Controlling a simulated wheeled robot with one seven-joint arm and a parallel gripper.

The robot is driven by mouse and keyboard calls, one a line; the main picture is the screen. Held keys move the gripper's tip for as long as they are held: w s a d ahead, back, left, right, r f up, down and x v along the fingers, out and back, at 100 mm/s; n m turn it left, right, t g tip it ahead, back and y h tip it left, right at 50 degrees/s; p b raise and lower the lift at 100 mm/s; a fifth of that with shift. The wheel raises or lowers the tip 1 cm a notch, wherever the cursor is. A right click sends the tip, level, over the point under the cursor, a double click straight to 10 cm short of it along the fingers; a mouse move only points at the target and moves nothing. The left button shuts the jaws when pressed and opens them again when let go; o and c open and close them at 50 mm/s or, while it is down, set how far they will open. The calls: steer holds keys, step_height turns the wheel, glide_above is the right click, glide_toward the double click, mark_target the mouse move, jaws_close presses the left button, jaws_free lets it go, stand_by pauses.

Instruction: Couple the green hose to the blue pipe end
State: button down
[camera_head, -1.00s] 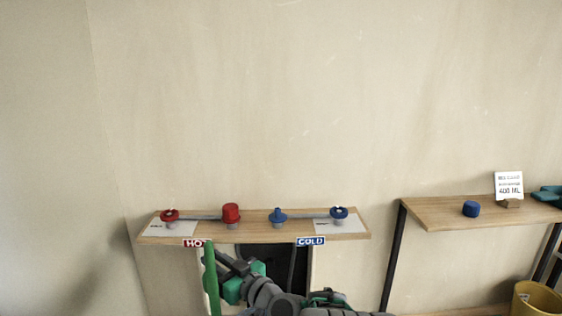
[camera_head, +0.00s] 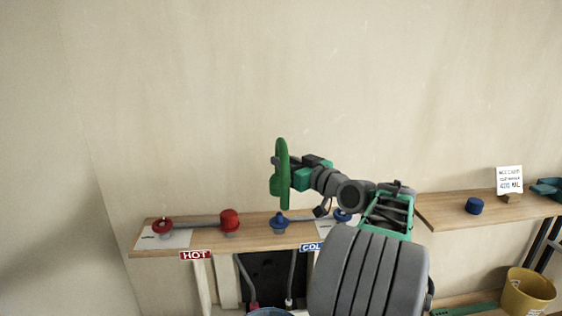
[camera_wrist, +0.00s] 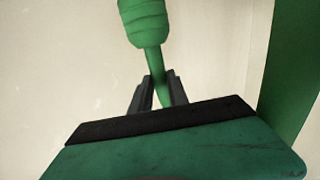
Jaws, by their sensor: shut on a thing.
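My gripper (camera_head: 288,174) is raised in front of the wall and shut on the green hose (camera_head: 281,160). In the wrist view, the two dark fingers of my gripper (camera_wrist: 160,92) close around the narrow part of the hose (camera_wrist: 146,22), below its thicker ribbed part. A broad green length at the right of that view looks like more of the hose. In the head view the hose stands roughly upright, above and apart from the blue pipe end (camera_head: 279,222). That pipe end points up from the shelf on the COLD side, and its top looks uncovered.
The wooden shelf (camera_head: 255,239) also bears a red capped fitting (camera_head: 229,218), a red valve (camera_head: 161,227) and a blue valve (camera_head: 342,215) partly behind my arm. A right-hand shelf holds a blue cap (camera_head: 474,206) and a card (camera_head: 509,180). A yellow bucket (camera_head: 528,291) stands below.

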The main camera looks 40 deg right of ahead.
steer(key=shift+s+f+b, duration=0.1)
steer(key=shift+s+b, duration=0.05)
steer(key=shift+b, duration=0.4)
step_height(320, 180, down, 6)
steer(key=b, duration=0.5)
steer(key=shift+a, duration=0.1)
steer(key=shift+r, duration=0.2)
steer(key=shift+b, duration=1.2)
stand_by(0.3)
steer(key=shift+f+b, duration=2.2)
steer(key=c, duration=1.2)
jaws_free()
steer(key=shift+s, duration=0.1)
